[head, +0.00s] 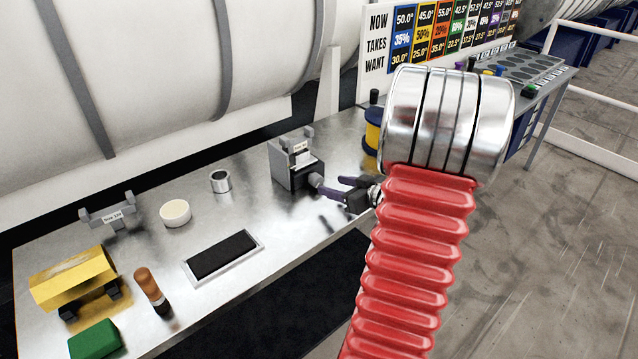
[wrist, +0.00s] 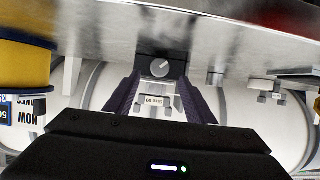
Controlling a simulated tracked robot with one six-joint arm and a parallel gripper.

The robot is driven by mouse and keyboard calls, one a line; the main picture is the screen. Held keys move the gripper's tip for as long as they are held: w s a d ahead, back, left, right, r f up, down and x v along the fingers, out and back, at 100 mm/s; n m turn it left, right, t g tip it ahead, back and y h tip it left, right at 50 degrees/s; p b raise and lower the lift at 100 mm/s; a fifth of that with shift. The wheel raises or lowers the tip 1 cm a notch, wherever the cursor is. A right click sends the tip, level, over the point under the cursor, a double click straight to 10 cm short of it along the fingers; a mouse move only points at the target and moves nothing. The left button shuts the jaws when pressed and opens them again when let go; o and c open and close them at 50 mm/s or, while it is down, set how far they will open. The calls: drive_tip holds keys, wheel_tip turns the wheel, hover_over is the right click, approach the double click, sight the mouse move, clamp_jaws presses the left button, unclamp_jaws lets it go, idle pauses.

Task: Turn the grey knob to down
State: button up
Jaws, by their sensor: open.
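The grey knob (wrist: 160,68) sits on the dark face of a small grey box in the wrist view, between and beyond my fingers. A pale mark on it slants, but its setting is too small to read. In the head view the knob (head: 315,180) sticks out of the front of the grey box (head: 288,177) on the metal bench. My gripper (head: 331,187) has purple fingers and is open, just in front of the knob. In the wrist view my gripper (wrist: 160,85) has one finger on each side of the knob, apparently not touching it.
A yellow spool (head: 372,135) stands right of the box, partly behind my red arm. A metal ring (head: 220,181), a white round piece (head: 175,213) and a black-topped tray (head: 223,256) lie to the left. A sign board (head: 440,35) stands behind.

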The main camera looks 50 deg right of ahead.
sight(319, 182)
drive_tip(key=x, duration=0.8)
drive_tip(key=c, duration=1.1)
drive_tip(key=shift+o, duration=0.2)
drive_tip(key=shift+n+h, duration=0.5)
drive_tip(key=o, duration=1.1)
drive_tip(key=shift+c, duration=0.2)
drive_tip(key=v, duration=1.3)
drive_tip(key=shift+s+r, duration=0.15)
drive_tip(key=shift+s, duration=0.25)
